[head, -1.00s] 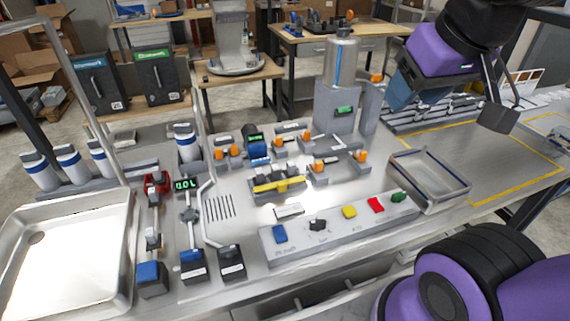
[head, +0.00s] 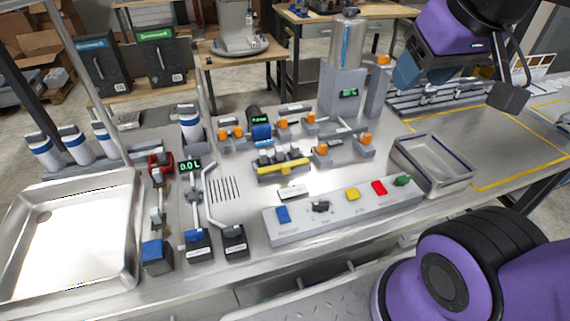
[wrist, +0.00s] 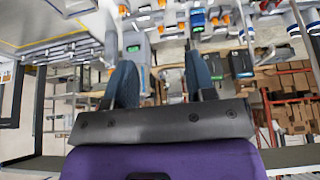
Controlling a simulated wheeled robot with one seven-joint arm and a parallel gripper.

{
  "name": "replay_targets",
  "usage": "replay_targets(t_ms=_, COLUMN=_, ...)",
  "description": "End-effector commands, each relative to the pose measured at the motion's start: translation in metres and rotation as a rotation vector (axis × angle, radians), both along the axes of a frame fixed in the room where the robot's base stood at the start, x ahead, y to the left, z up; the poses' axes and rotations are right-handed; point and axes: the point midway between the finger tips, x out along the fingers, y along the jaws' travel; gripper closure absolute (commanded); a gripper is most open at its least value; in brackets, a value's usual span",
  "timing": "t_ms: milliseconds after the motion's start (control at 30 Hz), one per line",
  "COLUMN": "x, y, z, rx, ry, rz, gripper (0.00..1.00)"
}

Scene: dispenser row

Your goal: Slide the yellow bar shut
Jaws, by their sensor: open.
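The yellow bar (head: 283,168) lies across the front of a small grey unit with several grey knobs, near the middle of the bench in the head view. My gripper (head: 408,74) is at the upper right of the head view, raised over the bench's back right and well apart from the bar. In the wrist view my gripper (wrist: 160,82) shows two dark blue fingers spread apart with nothing between them. The bar cannot be made out in the wrist view.
A button panel (head: 340,209) stands in front of the bar. Orange-topped valves (head: 321,148) stand close behind and right of it. A steel cylinder (head: 346,55) rises behind, a metal tray (head: 432,184) lies right, and a sink (head: 128,235) is left.

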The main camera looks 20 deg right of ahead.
Motion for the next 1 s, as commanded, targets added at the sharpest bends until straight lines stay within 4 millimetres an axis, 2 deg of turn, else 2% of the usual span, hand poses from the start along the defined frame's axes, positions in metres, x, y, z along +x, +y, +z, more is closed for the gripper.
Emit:
replay_targets(t_ms=367, x=0.0, y=0.0, z=0.0, rx=0.0, ry=0.0, rz=0.0, gripper=0.49)
replay_targets(t_ms=433, x=0.0, y=0.0, z=0.0, rx=0.0, ry=0.0, rz=0.0, gripper=0.47)
replay_targets(t_ms=567, x=0.006, y=0.001, z=-0.001, rx=0.004, ry=0.011, rz=0.003, gripper=0.47)
replay_targets(t_ms=767, x=0.042, y=0.009, z=-0.011, rx=0.028, ry=0.072, rz=0.014, gripper=0.47)
replay_targets(t_ms=1000, x=0.096, y=0.026, z=-0.037, rx=0.053, ry=0.161, rz=0.021, gripper=0.47)
